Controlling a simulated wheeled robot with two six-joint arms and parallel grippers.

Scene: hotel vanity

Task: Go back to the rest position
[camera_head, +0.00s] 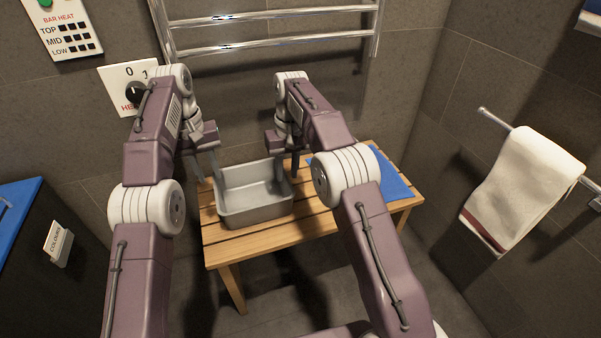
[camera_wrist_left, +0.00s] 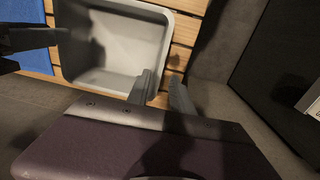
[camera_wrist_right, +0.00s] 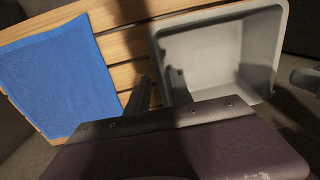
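A grey, empty open-topped bin (camera_head: 257,212) stands on a slatted wooden bench (camera_head: 270,237). My left gripper (camera_head: 207,165) is at the bin's left side. In the left wrist view its fingers (camera_wrist_left: 163,90) are apart, one over the bin's inside and one outside the wall. My right gripper (camera_head: 284,160) is at the bin's right side. In the right wrist view its fingers (camera_wrist_right: 159,92) are also apart, on either side of the wall. Neither gripper appears clamped on the wall. Both arms reach forward over the bench.
A blue cloth (camera_head: 393,184) lies on the bench right of the bin. A chrome rail heater (camera_head: 270,17) and a control dial (camera_head: 134,92) are on the back wall. A white towel (camera_head: 522,190) hangs at right. A dark, blue-topped unit (camera_head: 40,235) stands at left.

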